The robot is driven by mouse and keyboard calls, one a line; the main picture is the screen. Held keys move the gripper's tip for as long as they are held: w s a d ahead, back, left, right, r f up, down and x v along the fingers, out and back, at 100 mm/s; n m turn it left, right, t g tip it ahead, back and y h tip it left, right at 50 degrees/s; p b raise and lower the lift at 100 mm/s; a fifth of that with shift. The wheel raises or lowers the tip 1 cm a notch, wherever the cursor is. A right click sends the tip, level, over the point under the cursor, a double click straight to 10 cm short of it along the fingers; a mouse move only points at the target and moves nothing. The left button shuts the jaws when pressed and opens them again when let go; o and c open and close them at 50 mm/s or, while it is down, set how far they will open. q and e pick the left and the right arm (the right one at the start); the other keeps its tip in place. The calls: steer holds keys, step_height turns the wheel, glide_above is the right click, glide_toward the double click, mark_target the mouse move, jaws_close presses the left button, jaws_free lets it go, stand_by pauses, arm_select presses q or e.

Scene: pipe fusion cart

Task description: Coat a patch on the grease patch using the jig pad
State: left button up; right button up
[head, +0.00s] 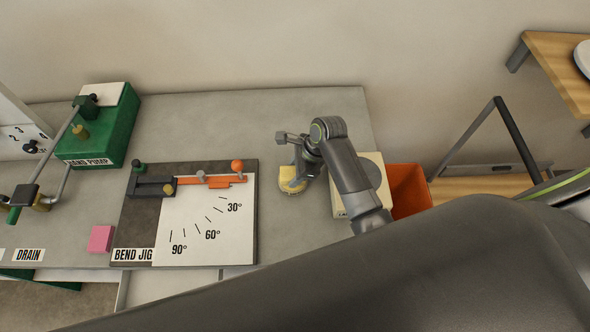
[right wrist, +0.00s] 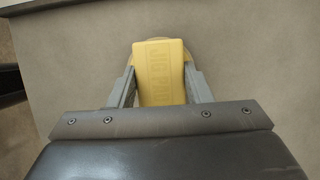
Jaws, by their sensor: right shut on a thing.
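The jig pad (right wrist: 160,70) is a yellow block with raised lettering. My right gripper (right wrist: 160,84) is shut on it, with one grey finger along each side. In the head view the right gripper (head: 296,165) points down over the cart top, and the yellow jig pad (head: 290,184) shows below its fingers. A pale yellowish round edge shows around the far end of the pad in the right wrist view; it may be the grease patch (right wrist: 132,62), mostly hidden under the pad. I cannot tell whether the pad touches it. My left gripper is not in view.
The bend jig board (head: 205,225) lies left of the right gripper. A pink block (head: 101,238) and the green hand pump (head: 112,130) are further left. A cream box (head: 379,178) and an orange bin (head: 410,190) stand close on the right. The cart top (head: 300,115) behind is clear.

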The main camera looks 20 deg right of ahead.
steer(key=shift+r, duration=3.45)
steer(key=shift+s, duration=0.1)
